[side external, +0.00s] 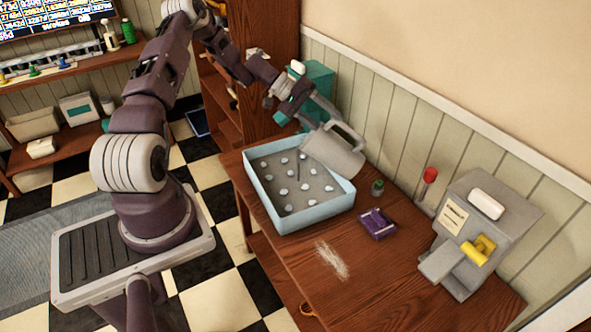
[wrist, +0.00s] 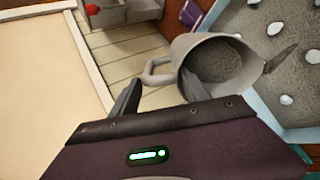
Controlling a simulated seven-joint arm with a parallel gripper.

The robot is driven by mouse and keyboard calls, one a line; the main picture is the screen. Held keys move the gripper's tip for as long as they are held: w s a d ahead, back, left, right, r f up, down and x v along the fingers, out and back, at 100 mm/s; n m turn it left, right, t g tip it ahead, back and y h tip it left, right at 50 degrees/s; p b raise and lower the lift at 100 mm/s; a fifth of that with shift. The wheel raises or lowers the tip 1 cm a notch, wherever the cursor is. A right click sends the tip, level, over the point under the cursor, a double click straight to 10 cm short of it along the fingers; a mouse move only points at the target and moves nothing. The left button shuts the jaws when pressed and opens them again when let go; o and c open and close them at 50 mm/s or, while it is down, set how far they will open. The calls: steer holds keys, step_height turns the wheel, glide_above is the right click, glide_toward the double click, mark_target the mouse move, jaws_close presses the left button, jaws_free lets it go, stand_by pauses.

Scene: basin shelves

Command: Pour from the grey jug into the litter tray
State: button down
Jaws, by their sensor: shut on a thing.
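The grey jug (side external: 335,153) is held tilted above the right back edge of the litter tray, its mouth toward the tray. In the wrist view the jug (wrist: 232,50) shows grey grains inside and a thin grey streak at its lip, which looks like falling grains. My gripper (side external: 318,112) is shut on the jug on its handle side; the fingers also show in the wrist view (wrist: 160,84), where the exact contact is partly hidden. The pale blue litter tray (side external: 307,216) stands on the wooden table, with grey litter and several white lumps in it.
A purple box (side external: 377,224) and small green bottle (side external: 377,187) stand right of the tray. A grey machine with a yellow handle (side external: 481,249) is at the table's right end. A pale scuffed patch (side external: 332,262) lies on the front table top. A panelled wall runs behind.

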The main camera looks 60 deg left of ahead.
mark_target(365, 139)
steer(key=shift+s+a+f+t+h, duration=0.4)
steer(key=shift+a+f+t+h, duration=0.1)
steer(key=shift+f+h, duration=0.15)
stand_by(2.9)
steer(key=r, duration=0.1)
steer(key=w+d+r+g+y, duration=0.1)
steer(key=d+r+y, duration=0.1)
steer(key=shift+w+g, duration=0.3)
steer(key=shift+g, duration=0.1)
steer(key=shift+f+g+y, duration=0.2)
steer(key=shift+g+y, duration=0.1)
steer(key=shift+y, duration=0.05)
steer(key=shift+w+d+r, duration=0.1)
steer(key=shift+w+d, duration=0.1)
steer(key=shift+w, duration=0.05)
steer(key=w+d+g+y, duration=0.1)
steer(key=w+d+y, duration=0.1)
steer(key=w+d+f+g+y, duration=0.1)
steer(key=w+d+g+y, duration=0.1)
steer(key=w+d+f+g+y, duration=0.1)
steer(key=d+g+y, duration=0.1)
steer(key=shift+w+d+f, duration=0.2)
steer(key=shift+w, duration=0.2)
steer(key=shift+w+d+f+g+y, duration=0.3)
steer(key=shift+d+f+g+y, duration=0.15)
steer(key=shift+g+y, duration=0.15)
